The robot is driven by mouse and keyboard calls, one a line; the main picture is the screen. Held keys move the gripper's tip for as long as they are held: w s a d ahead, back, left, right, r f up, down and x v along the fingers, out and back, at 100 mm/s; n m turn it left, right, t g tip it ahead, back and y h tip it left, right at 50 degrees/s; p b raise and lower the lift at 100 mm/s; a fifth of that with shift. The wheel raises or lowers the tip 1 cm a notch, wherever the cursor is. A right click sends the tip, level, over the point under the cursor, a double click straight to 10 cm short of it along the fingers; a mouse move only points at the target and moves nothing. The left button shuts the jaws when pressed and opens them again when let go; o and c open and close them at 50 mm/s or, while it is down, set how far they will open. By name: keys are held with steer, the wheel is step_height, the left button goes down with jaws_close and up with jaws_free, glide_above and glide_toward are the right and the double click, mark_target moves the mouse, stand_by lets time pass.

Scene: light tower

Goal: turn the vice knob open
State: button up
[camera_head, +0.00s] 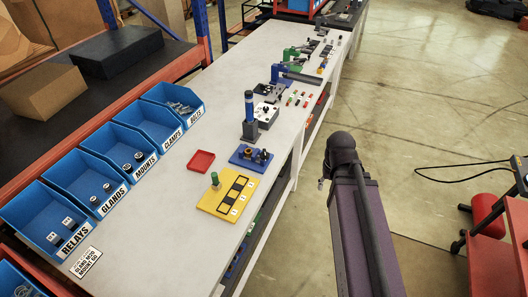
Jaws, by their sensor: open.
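A low blue fixture (248,158) with dark raised parts sits near the front edge of the white bench. It looks like a small vice, but I cannot make out its knob clearly or tell how far it is turned. A yellow plate (224,208) with black squares lies just nearer, and a green cylinder (214,179) stands at its far left corner. My arm rises to the right of the bench, apart from the blue fixture. I cannot make out my gripper's fingers.
Blue bins (88,182) of parts line the bench's left side. A red tray (201,161) and a dark post with a blue top (249,117) stand on the bench. More fixtures stand farther back. Open floor (420,120) lies right, with a red cart (497,235).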

steer(key=w+a+n+t, duration=0.1)
steer(key=w+a+t, duration=0.1)
steer(key=w+a, duration=0.85)
steer(key=n+t+y, duration=0.1)
steer(key=t, duration=0.1)
glide_toward(265, 152)
steer(key=v, duration=0.4)
steer(key=shift+s+a+r, duration=0.1)
steer(key=shift+s+r, duration=0.05)
steer(key=b+x, duration=1.2)
steer(key=x, duration=0.2)
steer(key=shift+r+b, duration=0.1)
steer(key=shift+b, duration=0.25)
jaws_close()
